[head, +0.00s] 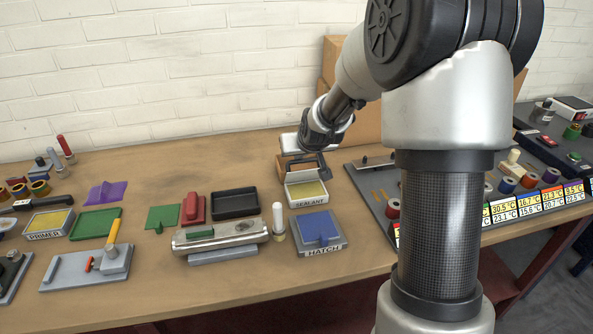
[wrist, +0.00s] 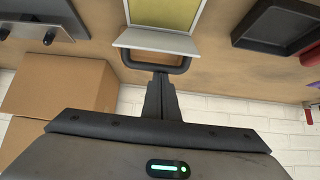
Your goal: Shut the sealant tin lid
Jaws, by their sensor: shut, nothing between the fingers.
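The sealant tin (head: 307,191) stands on the bench with its label facing front and yellow contents showing. The tin is open. In the wrist view its yellow inside (wrist: 165,12) is at the top, and the pale lid (wrist: 157,41) stands up, seen nearly edge-on. A dark loop, seemingly the lid's handle (wrist: 130,60), sits beside the lid. My gripper (wrist: 160,76) is shut and empty, its fingertips at this loop; I cannot tell whether they touch it.
A black tray (head: 235,204) and a silver fixture (head: 220,235) lie left of the tin. The hatch box (head: 320,235) is in front, beside a white-capped cylinder (head: 279,220). A grey panel (head: 365,190) lies to the right. Cardboard boxes (wrist: 60,85) stand by the wall.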

